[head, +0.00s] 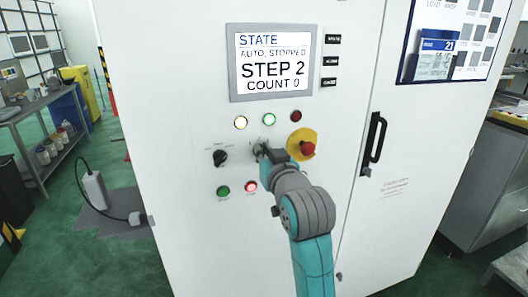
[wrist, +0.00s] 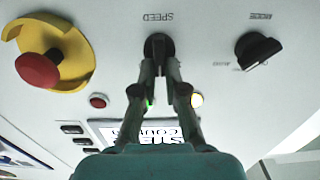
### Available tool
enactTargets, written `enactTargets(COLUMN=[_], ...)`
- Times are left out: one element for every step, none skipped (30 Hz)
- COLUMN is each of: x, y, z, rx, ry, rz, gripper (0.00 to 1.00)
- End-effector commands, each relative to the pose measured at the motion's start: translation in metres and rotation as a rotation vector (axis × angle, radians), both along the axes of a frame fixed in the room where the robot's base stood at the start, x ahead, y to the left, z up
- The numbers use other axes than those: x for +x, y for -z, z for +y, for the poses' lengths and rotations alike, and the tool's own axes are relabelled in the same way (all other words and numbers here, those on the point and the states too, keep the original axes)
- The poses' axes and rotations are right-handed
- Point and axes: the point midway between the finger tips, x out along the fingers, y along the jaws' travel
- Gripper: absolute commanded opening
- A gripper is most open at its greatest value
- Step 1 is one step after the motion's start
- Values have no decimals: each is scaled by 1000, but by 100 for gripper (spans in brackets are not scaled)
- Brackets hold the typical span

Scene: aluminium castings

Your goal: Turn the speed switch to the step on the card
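The speed switch (wrist: 157,42) is a dark knob under the label SPEED, which appears upside down in the wrist view. In the head view my gripper (head: 262,152) is at this knob and mostly hides it. In the wrist view the two fingertips of my gripper (wrist: 160,66) close in on both sides of the knob and appear to touch it. The knob's pointer cannot be read. The display (head: 272,62) reads AUTO, STOPPED, STEP 2, COUNT 0. A blue-topped card (head: 436,58) with the number 21 hangs on the right door; its small print is not readable.
The red emergency stop (head: 308,148) on its yellow plate is close right of my gripper. The black mode switch (head: 219,158) is to the left. Lamps and buttons sit above and below. A black door handle (head: 374,138) stands out farther right.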

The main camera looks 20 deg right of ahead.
Motion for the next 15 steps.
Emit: enactTargets(x=[0,0,0,0,0,0,0,0,0,0,0,0,0,0,0], y=[0,0,0,0,0,0,0,0,0,0,0,0,0,0,0], z=[0,0,0,0,0,0,0,0,-1,-1,-1,-1,-2,-2,-2], rx=[0,0,1,2,5,9,14,20,31,42,53,72,88,105,131], ry=[0,0,0,0,0,0,0,0,0,0,0,0,0,0,0], rz=[0,0,0,0,0,0,0,0,0,0,1,1,1,1,1], gripper=[0,0,0,0,0,0,0,0,0,0,0,0,0,0,0])
